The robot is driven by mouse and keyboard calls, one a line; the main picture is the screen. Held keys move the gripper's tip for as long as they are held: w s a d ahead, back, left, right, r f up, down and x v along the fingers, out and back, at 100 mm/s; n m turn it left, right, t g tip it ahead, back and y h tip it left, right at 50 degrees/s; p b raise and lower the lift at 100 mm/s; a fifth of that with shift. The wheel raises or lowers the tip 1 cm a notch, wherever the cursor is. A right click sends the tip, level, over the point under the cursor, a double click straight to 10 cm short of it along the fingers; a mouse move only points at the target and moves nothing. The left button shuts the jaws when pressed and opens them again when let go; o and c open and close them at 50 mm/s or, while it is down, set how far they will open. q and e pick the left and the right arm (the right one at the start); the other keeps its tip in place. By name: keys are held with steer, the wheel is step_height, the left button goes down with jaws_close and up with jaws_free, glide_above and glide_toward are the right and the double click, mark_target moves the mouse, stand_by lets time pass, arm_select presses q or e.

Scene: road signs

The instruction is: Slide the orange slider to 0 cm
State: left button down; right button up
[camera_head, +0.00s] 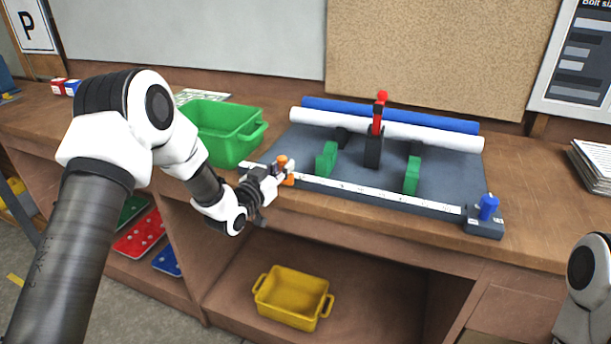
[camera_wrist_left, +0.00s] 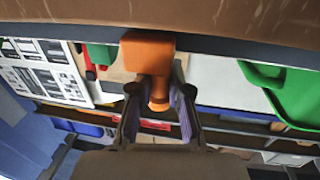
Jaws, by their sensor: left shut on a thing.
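The orange slider (camera_head: 284,164) sits near the left end of the white ruled scale (camera_head: 350,188) along the front edge of the grey board. My left gripper (camera_head: 281,175) is at the slider. In the left wrist view the orange slider (camera_wrist_left: 149,57) has its knob between the two fingers of my left gripper (camera_wrist_left: 158,105), which is shut on it. The exact reading under the slider is hidden by the gripper. Part of my right arm shows at the right edge of the head view; its gripper is out of view.
A green bin (camera_head: 222,132) stands left of the board. Green blocks (camera_head: 412,175), a red-handled clamp (camera_head: 376,135) and rolls are on the board. A blue knob (camera_head: 488,207) stands at the scale's right end. A yellow bin (camera_head: 292,298) is on the shelf below.

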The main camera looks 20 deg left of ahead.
arm_select(q)
steer(key=a, duration=1.1)
steer(key=shift+w+a+r, duration=0.15)
steer(key=shift+w+a, duration=0.05)
steer(key=shift+a, duration=0.2)
steer(key=shift+r, duration=0.1)
steer(key=c, duration=1.3)
jaws_free()
steer(key=shift+o, duration=1)
steer(key=shift+a, duration=0.2)
